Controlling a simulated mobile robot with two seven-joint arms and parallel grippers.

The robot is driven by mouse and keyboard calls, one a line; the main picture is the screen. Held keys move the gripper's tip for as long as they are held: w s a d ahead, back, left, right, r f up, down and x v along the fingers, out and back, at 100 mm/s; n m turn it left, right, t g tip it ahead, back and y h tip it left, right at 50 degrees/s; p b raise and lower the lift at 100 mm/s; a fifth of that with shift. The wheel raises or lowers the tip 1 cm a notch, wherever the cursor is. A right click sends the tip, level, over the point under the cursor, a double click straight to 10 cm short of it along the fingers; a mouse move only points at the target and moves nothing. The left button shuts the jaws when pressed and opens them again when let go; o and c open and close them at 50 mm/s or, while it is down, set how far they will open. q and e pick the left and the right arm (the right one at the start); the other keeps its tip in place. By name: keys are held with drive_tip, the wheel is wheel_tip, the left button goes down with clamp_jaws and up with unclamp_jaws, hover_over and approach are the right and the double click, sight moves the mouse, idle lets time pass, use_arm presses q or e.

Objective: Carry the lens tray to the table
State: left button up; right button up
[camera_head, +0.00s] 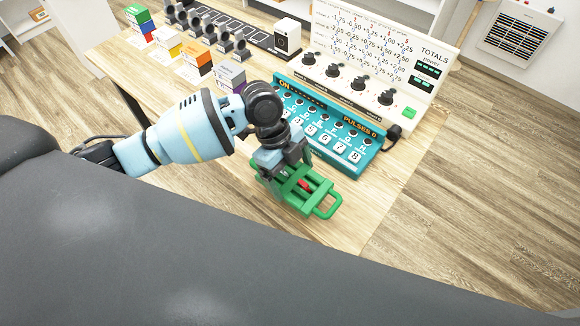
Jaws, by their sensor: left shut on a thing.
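The green lens tray (323,197) has a loop handle at its right end and open slots, with a small red piece in its middle. My left gripper (284,170) is shut on the tray's left part and partly hides it. The tray is over the near part of the wooden table (365,215), in front of the teal panel. I cannot tell whether it touches the tabletop. My right gripper is not in view.
A teal button panel (372,168) and a white panel with knobs marked TOTALS (392,62) stand behind the tray. Coloured boxes (197,57), dark lens holders (222,40) and a white box (287,36) stand at the table's back. The table's near right corner is bare.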

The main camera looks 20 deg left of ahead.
sight(289, 166)
use_arm(q)
drive_tip(key=shift+w+a+f, duration=0.1)
drive_tip(key=shift+w+a, duration=0.3)
drive_tip(key=shift+w, duration=0.45)
drive_tip(key=shift+w+a+f, duration=0.1)
drive_tip(key=shift+w+a, duration=0.25)
drive_tip(key=shift+w, duration=0.45)
drive_tip(key=shift+w+a+f, duration=0.1)
drive_tip(key=shift+w+f, duration=0.05)
drive_tip(key=shift+f, duration=1.55)
drive_tip(key=shift+f, duration=0.15)
drive_tip(key=o, duration=0.8)
drive_tip(key=shift+o, duration=0.2)
drive_tip(key=v, duration=1.1)
drive_tip(key=shift+a+r, duration=0.2)
drive_tip(key=shift+r, duration=0.4)
